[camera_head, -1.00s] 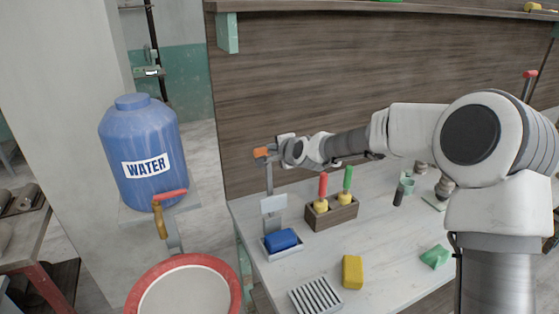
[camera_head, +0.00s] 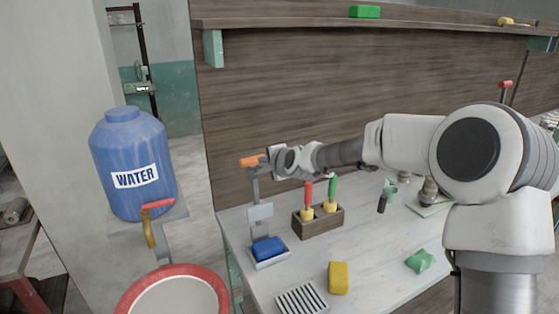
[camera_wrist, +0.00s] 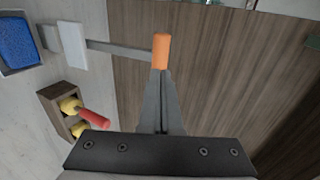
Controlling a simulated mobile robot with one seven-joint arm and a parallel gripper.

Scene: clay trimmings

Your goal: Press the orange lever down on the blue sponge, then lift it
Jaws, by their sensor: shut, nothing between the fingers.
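The orange lever handle (camera_head: 250,161) tops a grey upright arm, which carries a white plate (camera_head: 260,211) lower down. The blue sponge (camera_head: 268,248) sits in a pale tray (camera_head: 272,262) at the foot of the lever, with the lever raised above it. My gripper (camera_head: 266,160) is at the right end of the handle. In the wrist view, my shut, empty fingers (camera_wrist: 160,78) point at the orange handle (camera_wrist: 161,51); their tips meet it in the picture, but I cannot tell whether they touch. The sponge (camera_wrist: 16,43) is at the upper left there.
A wooden block (camera_head: 318,220) with red- and green-handled tools stands right of the lever. A yellow sponge (camera_head: 339,278), a slotted rack (camera_head: 301,299) and a green lump (camera_head: 420,260) lie on the table. A blue water jug (camera_head: 134,165) stands left. A wooden wall is behind.

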